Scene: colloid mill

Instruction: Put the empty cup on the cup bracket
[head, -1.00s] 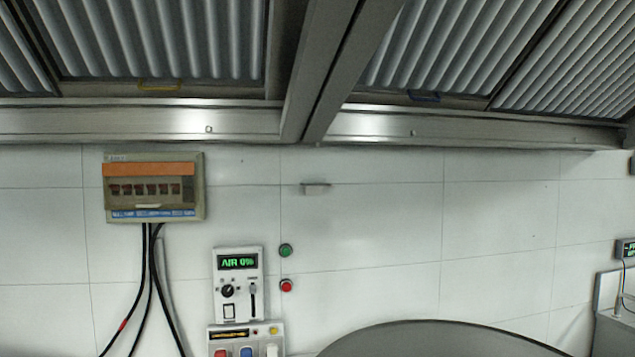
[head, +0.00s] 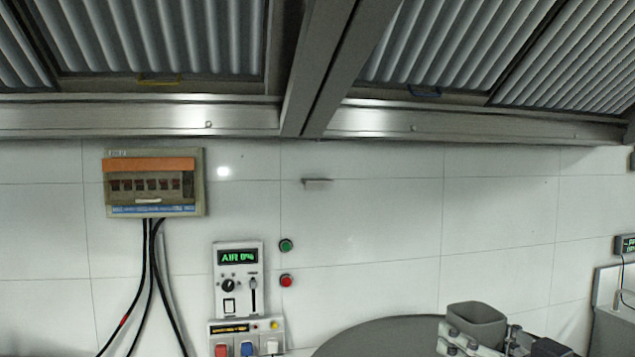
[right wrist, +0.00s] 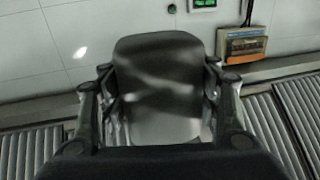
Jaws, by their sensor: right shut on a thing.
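The cup (head: 478,322) is a grey, square-rimmed vessel at the lower right of the head view. My right gripper (head: 472,343) is shut on it, with the rim showing above the fingers. In the right wrist view the cup (right wrist: 160,75) fills the middle between the two fingers of my right gripper (right wrist: 158,88). Its inside cannot be seen clearly. A small grey ledge (head: 317,184) on the tiled wall, left of and higher in the picture than the cup, looks like the cup bracket. My left gripper is not in view.
A large round dark rim (head: 390,332) lies below the wall ledge. A control panel (head: 238,280), two round buttons and a breaker box (head: 152,183) with hanging cables are on the left wall. A metal hood (head: 420,125) overhangs the top. The wall right of the ledge is bare.

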